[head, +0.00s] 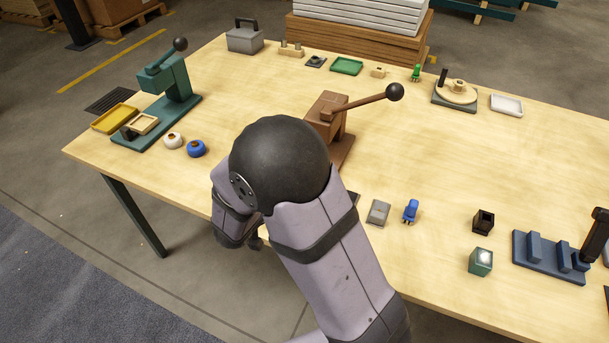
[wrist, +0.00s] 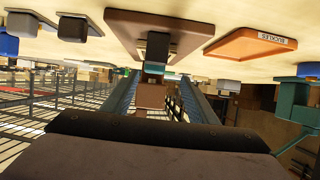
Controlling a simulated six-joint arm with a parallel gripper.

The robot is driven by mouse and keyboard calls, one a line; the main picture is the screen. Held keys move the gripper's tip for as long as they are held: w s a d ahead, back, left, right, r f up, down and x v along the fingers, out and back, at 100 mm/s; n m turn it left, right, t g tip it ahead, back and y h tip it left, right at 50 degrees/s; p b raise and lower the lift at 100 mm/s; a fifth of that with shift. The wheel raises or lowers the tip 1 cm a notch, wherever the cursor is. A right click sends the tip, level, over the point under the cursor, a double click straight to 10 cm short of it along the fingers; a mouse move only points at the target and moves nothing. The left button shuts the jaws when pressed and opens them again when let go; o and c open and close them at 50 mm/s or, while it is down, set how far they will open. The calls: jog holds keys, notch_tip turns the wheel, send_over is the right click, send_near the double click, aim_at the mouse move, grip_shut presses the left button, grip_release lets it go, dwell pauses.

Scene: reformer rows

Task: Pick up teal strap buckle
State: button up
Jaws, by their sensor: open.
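My gripper (wrist: 160,80) is open in the wrist view, its two blue-grey fingers apart with nothing clearly held. The wrist view looks upside down, with the table at the top. A small teal-blue piece (wrist: 154,68) shows between the fingers, against the brown press (wrist: 150,96) and below its base plate in the picture. It may be the teal strap buckle; I cannot tell for sure. An orange tray (wrist: 250,44) with a "BUCKLES" label looks empty. In the head view, my arm hides the fingers, the tray and part of the brown press (head: 325,112).
The teal press (head: 172,82) stands at the left with a yellow tray (head: 115,118). A white roll (head: 173,140) and a blue roll (head: 196,148) sit near it. A grey block (head: 378,212), blue clip (head: 411,211) and blue rack (head: 550,258) are at right. The table's middle right is clear.

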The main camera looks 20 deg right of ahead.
jog(key=shift+s+d+h, duration=0.2)
jog(key=shift+h, duration=0.1)
jog(key=shift+d, duration=0.1)
jog(key=shift+x, duration=3.65)
jog(key=shift+s+f, duration=0.1)
jog(key=c, duration=1.2)
